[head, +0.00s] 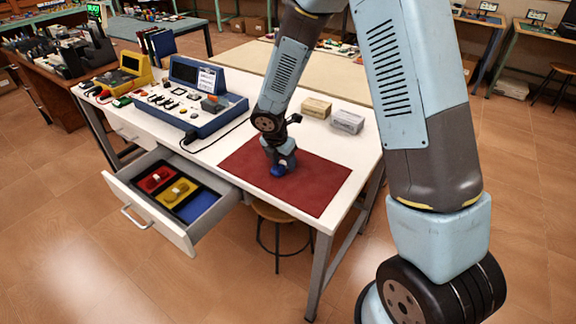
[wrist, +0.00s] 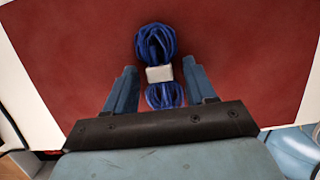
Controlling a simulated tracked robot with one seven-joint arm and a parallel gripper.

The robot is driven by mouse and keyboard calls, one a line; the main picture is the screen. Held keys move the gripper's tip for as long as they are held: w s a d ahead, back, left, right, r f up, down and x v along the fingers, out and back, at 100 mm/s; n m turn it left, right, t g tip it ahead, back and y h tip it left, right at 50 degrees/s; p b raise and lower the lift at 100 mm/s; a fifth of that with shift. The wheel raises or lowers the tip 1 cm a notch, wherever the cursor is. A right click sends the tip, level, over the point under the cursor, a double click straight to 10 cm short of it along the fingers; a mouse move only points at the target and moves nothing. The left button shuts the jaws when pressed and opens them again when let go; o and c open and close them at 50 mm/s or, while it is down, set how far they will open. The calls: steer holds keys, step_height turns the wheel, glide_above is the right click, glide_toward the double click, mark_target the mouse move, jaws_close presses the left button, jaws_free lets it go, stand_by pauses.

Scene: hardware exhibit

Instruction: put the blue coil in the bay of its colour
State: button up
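The blue coil (head: 278,171) lies on the red mat (head: 316,184) on the white table. In the wrist view the coil (wrist: 156,43) is a bundle of blue cord with a white band around its middle. My gripper (head: 281,165) is low over the coil, pointing down. In the wrist view my gripper (wrist: 160,76) is open, one finger on each side of the coil's banded middle, with gaps showing. The open drawer (head: 178,237) holds a red bay (head: 146,184), a yellow bay (head: 168,201) and a blue bay (head: 197,208). The red and yellow bays hold coils; the blue bay looks empty.
A blue instrument case (head: 215,119) stands on the table left of the mat, with a yellow device (head: 124,72) beyond it. Two small boxes (head: 317,107) (head: 347,122) sit behind the mat. A stool (head: 277,212) is under the table.

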jaws_close()
stand_by(0.3)
steer(key=shift+r, duration=0.1)
